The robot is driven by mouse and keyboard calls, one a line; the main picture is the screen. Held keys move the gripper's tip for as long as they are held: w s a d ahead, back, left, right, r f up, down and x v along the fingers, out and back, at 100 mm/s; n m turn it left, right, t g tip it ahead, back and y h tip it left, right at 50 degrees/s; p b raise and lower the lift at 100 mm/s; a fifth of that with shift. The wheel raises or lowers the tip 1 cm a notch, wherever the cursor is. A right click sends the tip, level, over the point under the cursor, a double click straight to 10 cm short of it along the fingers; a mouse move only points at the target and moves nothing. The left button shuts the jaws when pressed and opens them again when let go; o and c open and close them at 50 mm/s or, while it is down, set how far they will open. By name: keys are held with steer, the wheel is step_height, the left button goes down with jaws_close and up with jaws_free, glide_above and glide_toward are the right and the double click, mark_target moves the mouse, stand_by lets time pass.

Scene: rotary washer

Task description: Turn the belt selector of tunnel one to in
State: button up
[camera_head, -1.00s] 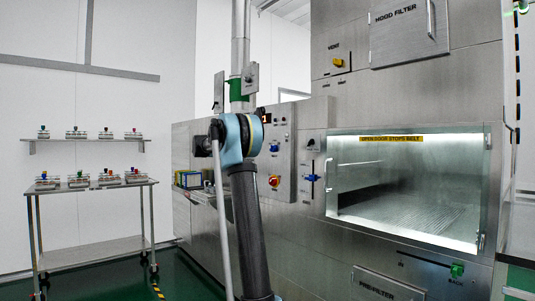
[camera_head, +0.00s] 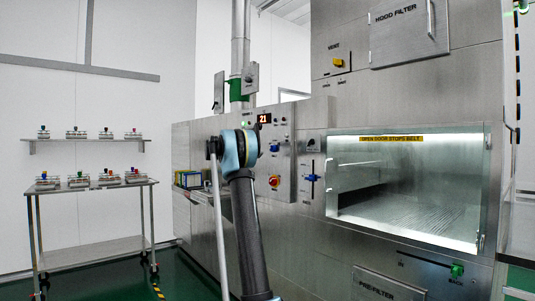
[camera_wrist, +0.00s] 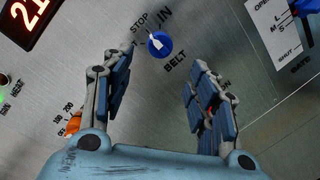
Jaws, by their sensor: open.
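The belt selector is a round blue knob (camera_wrist: 160,44) with a white pointer, marked BELT, on the steel panel. In the wrist view its pointer leans up-left, toward the STOP label (camera_wrist: 139,22); the IN label (camera_wrist: 165,17) is just above the knob. It also shows in the head view as a small blue knob (camera_head: 275,147), right of my arm. My gripper (camera_wrist: 161,60) is open and empty, its two blue-padded fingers apart with the knob seen between and beyond their tips. My gripper is hidden in the head view.
A red display (camera_head: 264,119) reads 21 above the knob. A red-and-yellow rotary switch (camera_head: 274,181) sits below it, and a blue gate handle (camera_head: 312,178) to the right. The lit tunnel window (camera_head: 410,190) is further right. A steel trolley (camera_head: 95,245) stands left.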

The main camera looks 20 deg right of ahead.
mark_target(272, 149)
steer(key=x, duration=0.9)
